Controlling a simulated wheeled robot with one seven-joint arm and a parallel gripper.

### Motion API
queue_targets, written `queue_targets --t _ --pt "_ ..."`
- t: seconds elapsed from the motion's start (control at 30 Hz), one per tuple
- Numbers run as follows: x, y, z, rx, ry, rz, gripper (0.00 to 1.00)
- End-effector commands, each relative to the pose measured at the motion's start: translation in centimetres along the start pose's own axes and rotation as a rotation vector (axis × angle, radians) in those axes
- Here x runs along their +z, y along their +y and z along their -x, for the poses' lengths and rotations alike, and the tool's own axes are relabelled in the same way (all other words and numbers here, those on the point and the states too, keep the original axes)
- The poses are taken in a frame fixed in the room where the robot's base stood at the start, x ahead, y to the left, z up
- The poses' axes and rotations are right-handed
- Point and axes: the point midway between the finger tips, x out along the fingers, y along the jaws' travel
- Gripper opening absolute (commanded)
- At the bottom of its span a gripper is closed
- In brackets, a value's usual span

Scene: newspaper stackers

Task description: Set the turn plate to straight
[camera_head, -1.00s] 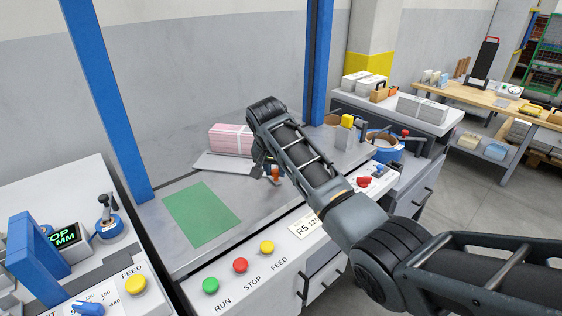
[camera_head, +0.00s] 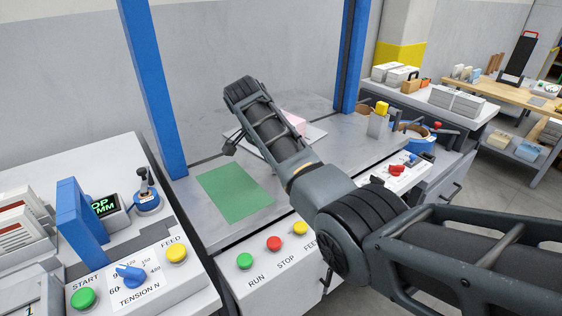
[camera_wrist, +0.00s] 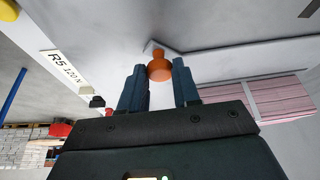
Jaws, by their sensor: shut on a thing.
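The turn plate (camera_head: 316,136) is a flat light-grey plate on the metal table, partly hidden behind my arm in the head view. It bears a pink strapped bundle (camera_head: 296,122), also mostly hidden there. In the wrist view, the bundle (camera_wrist: 270,102) lies on the right and a pale edge of the plate (camera_wrist: 215,50) runs behind the fingers. My gripper (camera_wrist: 159,84) has its two dark fingers on either side of the plate's orange knob (camera_wrist: 160,66) and is shut on it. In the head view, my gripper (camera_head: 232,145) is beyond the green mat; the knob is hidden.
A green mat (camera_head: 235,192) lies on the table. Blue posts (camera_head: 152,85) flank the table. A front panel has green, red and yellow buttons (camera_head: 273,243). A blue-framed machine (camera_head: 80,215) stands at left. A yellow-topped post (camera_head: 380,112) stands at right.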

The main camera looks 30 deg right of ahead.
Motion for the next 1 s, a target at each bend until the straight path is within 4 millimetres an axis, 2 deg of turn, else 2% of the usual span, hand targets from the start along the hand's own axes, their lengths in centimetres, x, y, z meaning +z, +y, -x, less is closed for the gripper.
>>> queue_targets --t 0.43,1.0 --pt "1.7 -2.5 0.6 0.055 0.001 -0.139 0.0" --pt "2.1 -3.1 1.0 0.064 0.0 -0.172 0.0"
